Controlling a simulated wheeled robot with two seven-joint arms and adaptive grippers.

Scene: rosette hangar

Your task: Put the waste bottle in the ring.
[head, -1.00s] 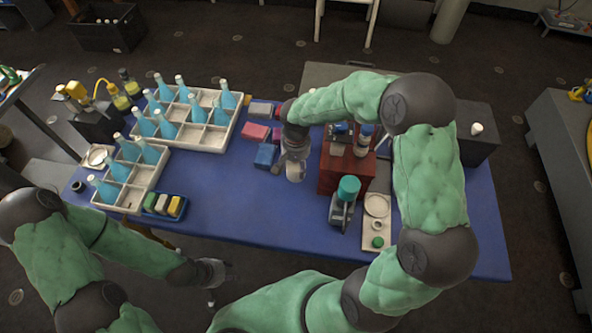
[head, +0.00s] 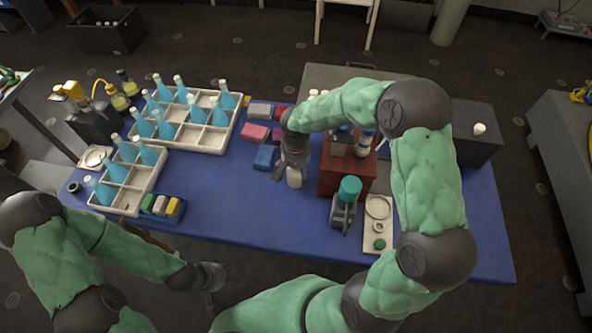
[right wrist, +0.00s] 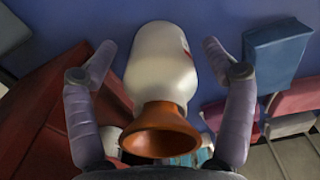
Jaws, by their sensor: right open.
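The waste bottle looks to be the white bottle with an orange funnel-like mouth (right wrist: 160,75) in the right wrist view. In the head view its pale lower part (head: 294,179) shows by the red box, partly hidden by my gripper. My right gripper (head: 286,173) is open, its fingers on either side of the bottle with gaps visible in the right wrist view (right wrist: 158,52). My left gripper (head: 214,277) is empty off the table's front edge; its jaws are too small to read. A small dark ring (head: 75,187) lies at the table's left end; I cannot tell whether it is the task's ring.
A red box (head: 340,180) stands right of the bottle, with blue and red blocks (head: 265,157) to its left. A teal-topped device (head: 345,205) and white tray (head: 379,236) are at right. Bottle crates (head: 190,142) fill the left. The front middle of the blue table (head: 240,215) is clear.

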